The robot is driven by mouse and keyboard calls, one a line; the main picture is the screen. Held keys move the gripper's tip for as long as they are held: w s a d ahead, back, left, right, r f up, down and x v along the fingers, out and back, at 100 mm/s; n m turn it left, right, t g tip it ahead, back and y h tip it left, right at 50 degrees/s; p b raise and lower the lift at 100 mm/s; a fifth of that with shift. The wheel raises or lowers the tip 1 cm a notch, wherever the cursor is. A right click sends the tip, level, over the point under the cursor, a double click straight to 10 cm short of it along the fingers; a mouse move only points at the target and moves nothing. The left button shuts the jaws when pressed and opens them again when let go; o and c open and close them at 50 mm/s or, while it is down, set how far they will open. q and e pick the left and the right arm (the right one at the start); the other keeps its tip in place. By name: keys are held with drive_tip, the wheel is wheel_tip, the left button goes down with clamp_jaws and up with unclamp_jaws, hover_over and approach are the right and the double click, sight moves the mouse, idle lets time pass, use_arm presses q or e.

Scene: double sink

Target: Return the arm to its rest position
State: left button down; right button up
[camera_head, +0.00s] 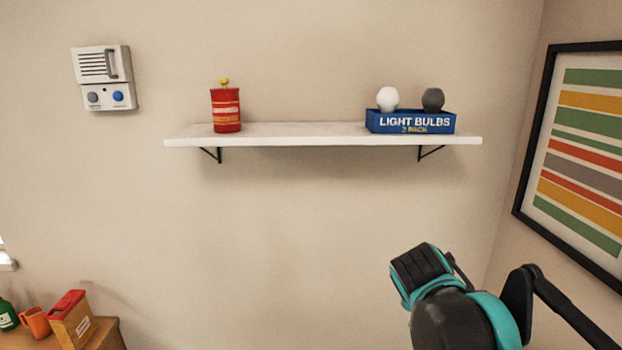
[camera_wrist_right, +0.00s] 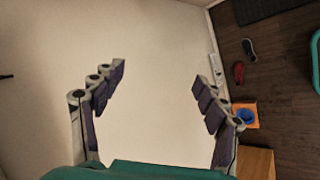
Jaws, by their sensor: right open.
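My right arm (camera_head: 455,305), black and teal, comes in from the lower right in the head view, in front of the bare wall below the shelf. In the right wrist view my right gripper (camera_wrist_right: 160,85) is open. Its two jointed fingers stand wide apart with only pale wall between them, so it holds nothing. My left gripper is not in either view.
A white wall shelf (camera_head: 300,134) holds a red can (camera_head: 226,110) and a blue light bulb box (camera_head: 411,122) with one white and one grey bulb. A striped picture (camera_head: 580,150) hangs right. A wooden surface with several items is lower left. Wall below the shelf is clear.

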drive_tip(key=s+a+f+m+y+b, duration=0.1)
drive_tip(key=s+f+m+b, duration=0.2)
drive_tip(key=f, duration=0.8)
drive_tip(key=s+a+f+m+y+b, duration=0.2)
drive_tip(key=s+f+m+b, duration=0.2)
drive_tip(key=s+f, duration=0.3)
drive_tip(key=s+a+f+m+y+b, duration=0.1)
drive_tip(key=s+a+f+m+b, duration=0.1)
drive_tip(key=f, duration=1.3)
drive_tip(key=s+m+b, duration=0.1)
drive_tip(key=s+b, duration=0.1)
drive_tip(key=s, duration=0.1)
drive_tip(key=shift+s+a+f+m+y, duration=0.2)
drive_tip(key=shift+s+a+m+y, duration=0.05)
drive_tip(key=shift+m+y, duration=0.05)
